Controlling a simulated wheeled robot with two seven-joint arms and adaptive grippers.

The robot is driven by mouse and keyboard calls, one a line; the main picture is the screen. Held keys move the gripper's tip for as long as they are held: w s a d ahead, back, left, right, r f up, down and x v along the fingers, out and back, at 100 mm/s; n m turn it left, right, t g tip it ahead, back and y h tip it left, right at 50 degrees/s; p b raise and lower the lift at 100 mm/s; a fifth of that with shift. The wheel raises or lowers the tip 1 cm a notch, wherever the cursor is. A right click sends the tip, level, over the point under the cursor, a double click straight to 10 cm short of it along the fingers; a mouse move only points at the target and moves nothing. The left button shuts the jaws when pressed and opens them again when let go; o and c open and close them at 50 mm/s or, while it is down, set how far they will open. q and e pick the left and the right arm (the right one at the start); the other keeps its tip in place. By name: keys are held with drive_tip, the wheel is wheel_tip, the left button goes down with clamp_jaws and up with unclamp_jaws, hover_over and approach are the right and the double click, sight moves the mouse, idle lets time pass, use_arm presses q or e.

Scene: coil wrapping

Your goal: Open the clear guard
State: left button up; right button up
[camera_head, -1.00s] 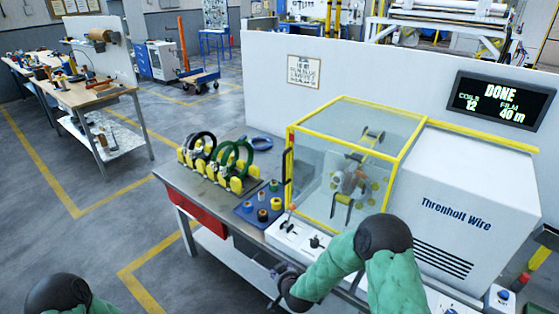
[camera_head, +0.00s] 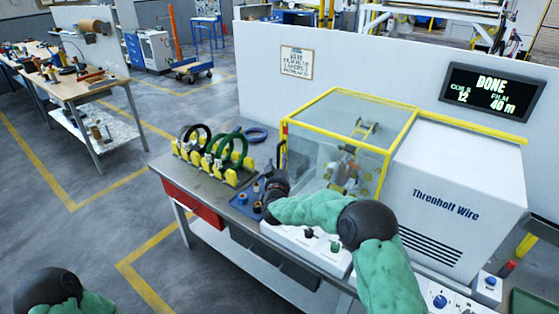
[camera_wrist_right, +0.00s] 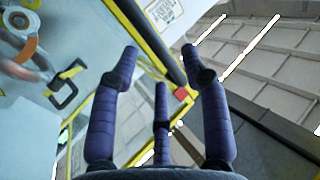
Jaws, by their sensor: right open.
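The clear guard (camera_head: 352,139) is a see-through box with a yellow frame on the wrapping machine, and it sits closed over the mechanism inside. A dark bar runs along its left edge, and its yellow frame also shows in the right wrist view (camera_wrist_right: 148,38) with a dark bar and a small red block beside it. My right gripper (camera_head: 271,172) is at the guard's left front corner, small and dark in the head view. In the right wrist view (camera_wrist_right: 160,64) its fingers are spread and empty, close to the bar; contact cannot be told. My left gripper is out of view.
Left of the guard, a yellow rack (camera_head: 214,165) holds green and black coils. A blue mat (camera_head: 245,206) with small spools lies near my right wrist. The white machine housing (camera_head: 450,180) stands right of the guard. A panel with knobs (camera_head: 309,240) lies below my right forearm.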

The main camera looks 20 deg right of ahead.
drive_tip(key=shift+x, duration=1.9)
clamp_jaws()
